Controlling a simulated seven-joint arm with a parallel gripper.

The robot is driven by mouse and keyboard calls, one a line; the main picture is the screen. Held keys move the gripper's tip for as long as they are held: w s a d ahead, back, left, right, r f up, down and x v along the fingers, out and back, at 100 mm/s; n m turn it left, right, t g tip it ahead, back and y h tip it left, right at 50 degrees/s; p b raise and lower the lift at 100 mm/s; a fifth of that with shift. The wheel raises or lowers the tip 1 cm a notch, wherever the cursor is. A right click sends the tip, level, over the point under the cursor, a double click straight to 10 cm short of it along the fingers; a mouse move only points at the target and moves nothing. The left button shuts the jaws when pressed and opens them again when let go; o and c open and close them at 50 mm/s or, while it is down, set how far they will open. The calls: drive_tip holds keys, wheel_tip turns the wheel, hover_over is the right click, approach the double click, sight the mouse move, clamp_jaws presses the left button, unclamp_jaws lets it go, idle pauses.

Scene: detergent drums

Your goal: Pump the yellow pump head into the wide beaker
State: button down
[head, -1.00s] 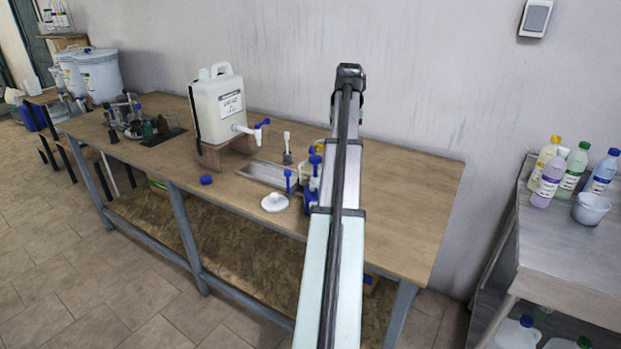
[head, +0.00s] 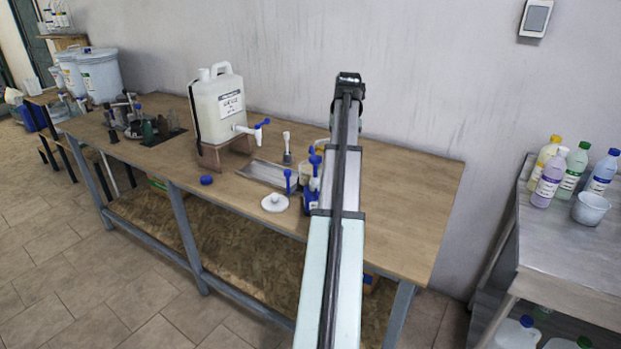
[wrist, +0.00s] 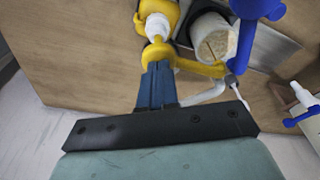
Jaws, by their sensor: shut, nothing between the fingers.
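The yellow pump head (wrist: 158,52) sits on a white neck above a yellow collar in the wrist view. Its yellow spout reaches right, to the near edge of a round pale vessel (wrist: 213,38), which looks like the wide beaker. I cannot tell whether the spout tip is over its mouth. My gripper (wrist: 158,70) is shut and empty, its blue fingertips at the pump head, touching it or just above it.
A blue pump head (wrist: 257,8) is close right of the vessel. A white jug (head: 218,105) with a blue-handled tap stands on a wooden block left of a metal tray (head: 262,174). A white lid (head: 275,203) and blue cap (head: 207,180) lie in front. The bench's right end is clear.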

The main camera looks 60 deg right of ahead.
drive_tip(key=shift+a+x, duration=0.15)
drive_tip(key=shift+x, duration=0.6)
drive_tip(key=shift+a+x, duration=0.1)
drive_tip(key=shift+x, duration=0.6)
drive_tip(key=shift+s, duration=0.15)
drive_tip(key=shift+w+d+v, duration=0.1)
drive_tip(key=shift+d+v, duration=0.05)
drive_tip(key=shift+v, duration=0.7)
drive_tip(key=shift+w+d+v, duration=0.1)
drive_tip(key=shift+d+v, duration=0.05)
drive_tip(key=shift+v, duration=0.75)
drive_tip(key=shift+w+d+v, duration=0.1)
drive_tip(key=shift+d+v, duration=0.05)
drive_tip(key=shift+v, duration=0.7)
drive_tip(key=shift+r, duration=0.25)
drive_tip(key=shift+w+d+v, duration=0.1)
drive_tip(key=shift+d+v, duration=0.05)
drive_tip(key=shift+v, duration=0.8)
drive_tip(key=shift+w+d+v, duration=0.1)
drive_tip(key=shift+d+v, duration=0.1)
drive_tip(key=shift+v, duration=0.75)
drive_tip(key=shift+w+d+v, duration=0.1)
drive_tip(key=shift+d+v, duration=0.05)
drive_tip(key=shift+v, duration=0.75)
drive_tip(key=shift+r, duration=0.15)
